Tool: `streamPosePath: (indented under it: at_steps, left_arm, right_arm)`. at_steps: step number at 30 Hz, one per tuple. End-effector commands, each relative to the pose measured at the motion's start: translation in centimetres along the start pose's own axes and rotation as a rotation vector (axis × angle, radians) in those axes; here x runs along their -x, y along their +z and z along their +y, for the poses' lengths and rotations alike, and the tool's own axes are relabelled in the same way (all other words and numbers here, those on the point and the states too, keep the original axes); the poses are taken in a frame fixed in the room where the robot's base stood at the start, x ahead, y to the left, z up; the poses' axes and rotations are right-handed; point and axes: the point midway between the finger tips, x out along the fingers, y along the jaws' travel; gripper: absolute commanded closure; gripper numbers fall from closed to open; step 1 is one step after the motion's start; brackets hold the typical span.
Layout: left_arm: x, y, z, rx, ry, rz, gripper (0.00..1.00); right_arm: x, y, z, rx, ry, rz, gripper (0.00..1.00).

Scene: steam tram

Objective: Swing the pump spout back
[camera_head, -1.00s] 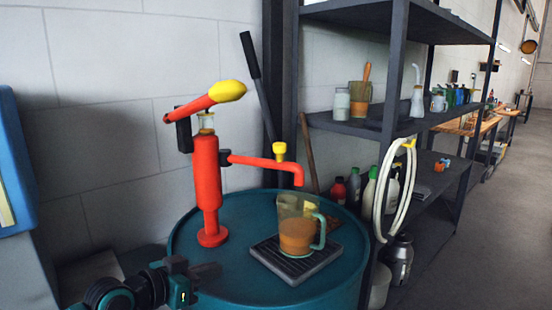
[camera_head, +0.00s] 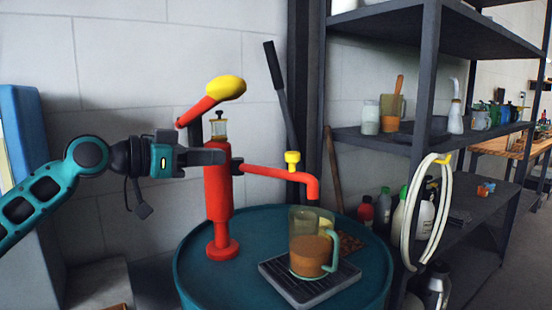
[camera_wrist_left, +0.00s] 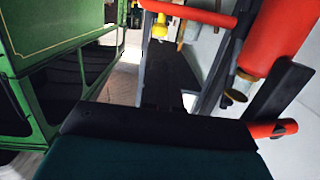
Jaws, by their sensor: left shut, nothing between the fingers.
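The red hand pump (camera_head: 218,195) stands upright on a teal drum (camera_head: 200,270). Its handle has a yellow grip (camera_head: 228,87). The red spout (camera_head: 275,171), with a yellow knob (camera_head: 292,157), points right and bends down above a jug (camera_head: 310,250) of amber liquid on a dark grated tray (camera_head: 330,285). My left gripper (camera_head: 222,157) is shut and empty. Its fingers overlap the upper pump body at about the spout's height; I cannot tell whether they touch. In the left wrist view the pump body (camera_wrist_left: 275,40) and spout (camera_wrist_left: 190,12) show close by. My right gripper is out of view.
A dark shelf unit (camera_head: 428,90) with jars and bottles stands right of the drum. A coiled pale hose (camera_head: 410,215) hangs on it. A dark lever (camera_head: 278,85) rises behind the pump. A block wall closes the back. The left wrist view shows a green tram (camera_wrist_left: 50,30).

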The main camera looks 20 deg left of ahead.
Motion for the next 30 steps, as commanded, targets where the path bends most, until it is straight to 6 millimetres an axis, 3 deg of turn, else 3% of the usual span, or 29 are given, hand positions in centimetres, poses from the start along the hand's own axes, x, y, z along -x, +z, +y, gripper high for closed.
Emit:
streamPosePath:
  at_steps: [8,14,21,30]
  left_arm:
    - [-1.4,-0.2,0.0,0.002,0.002,0.004,1.0]
    - [-5.4,-0.3,0.2,0.001,0.005,0.003,1.0]
    - [-10.5,-0.2,0.1,0.001,0.003,0.002,1.0]
    - [-13.8,-0.1,0.0,0.001,0.0,0.001,1.0]
  right_arm:
    - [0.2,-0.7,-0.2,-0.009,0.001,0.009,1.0]
    - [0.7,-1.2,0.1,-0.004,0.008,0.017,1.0]
    - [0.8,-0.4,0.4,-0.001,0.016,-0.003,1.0]
    - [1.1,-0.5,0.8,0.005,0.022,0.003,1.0]
